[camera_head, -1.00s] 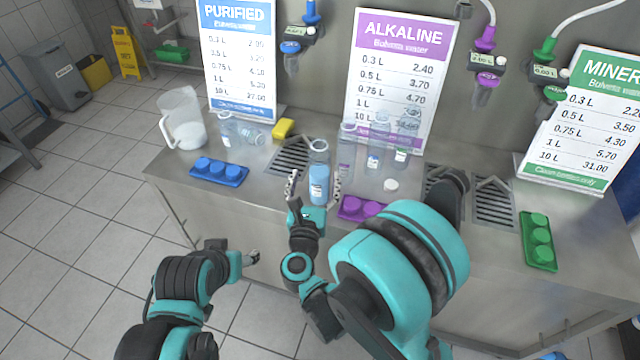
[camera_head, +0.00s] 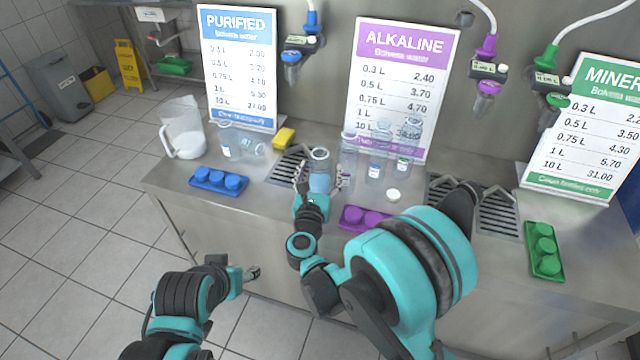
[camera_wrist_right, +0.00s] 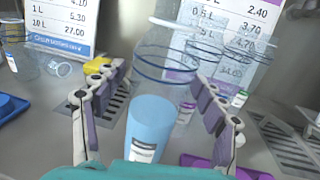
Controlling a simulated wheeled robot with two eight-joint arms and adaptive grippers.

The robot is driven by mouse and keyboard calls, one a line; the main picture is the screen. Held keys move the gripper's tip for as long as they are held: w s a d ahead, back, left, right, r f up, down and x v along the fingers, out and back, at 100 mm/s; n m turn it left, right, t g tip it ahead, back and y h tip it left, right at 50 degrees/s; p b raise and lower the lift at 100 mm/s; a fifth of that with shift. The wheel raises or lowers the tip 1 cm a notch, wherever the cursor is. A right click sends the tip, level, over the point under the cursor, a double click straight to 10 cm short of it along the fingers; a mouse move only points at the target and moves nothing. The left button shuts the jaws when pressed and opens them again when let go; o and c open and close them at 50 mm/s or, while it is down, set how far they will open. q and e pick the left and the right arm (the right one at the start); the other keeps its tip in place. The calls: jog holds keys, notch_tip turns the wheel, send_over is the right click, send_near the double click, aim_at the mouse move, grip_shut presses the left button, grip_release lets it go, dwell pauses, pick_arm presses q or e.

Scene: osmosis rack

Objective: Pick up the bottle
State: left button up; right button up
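A clear bottle with blue liquid in its lower part (camera_head: 320,168) stands upright on the steel counter (camera_head: 265,205), near a drain grate. It also shows in the right wrist view (camera_wrist_right: 150,125), with a white label. My right gripper (camera_head: 322,182) is at the bottle, one finger on each side. In the right wrist view the fingers of the right gripper (camera_wrist_right: 160,108) are spread, with gaps between them and the bottle. The bottle's lower part is hidden by the gripper in the head view. My left gripper (camera_head: 252,273) is low in front of the counter, too small to read.
Several empty clear bottles (camera_head: 376,160) stand right of the blue one. A white cap (camera_head: 393,195) and purple caps tray (camera_head: 362,218) lie nearby. A pitcher (camera_head: 183,130), yellow sponge (camera_head: 284,138) and blue caps tray (camera_head: 218,182) are left. Price signs stand behind.

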jog(key=c, duration=1.2)
jog(key=shift+o, duration=0.2)
jog(key=shift+r, duration=0.1)
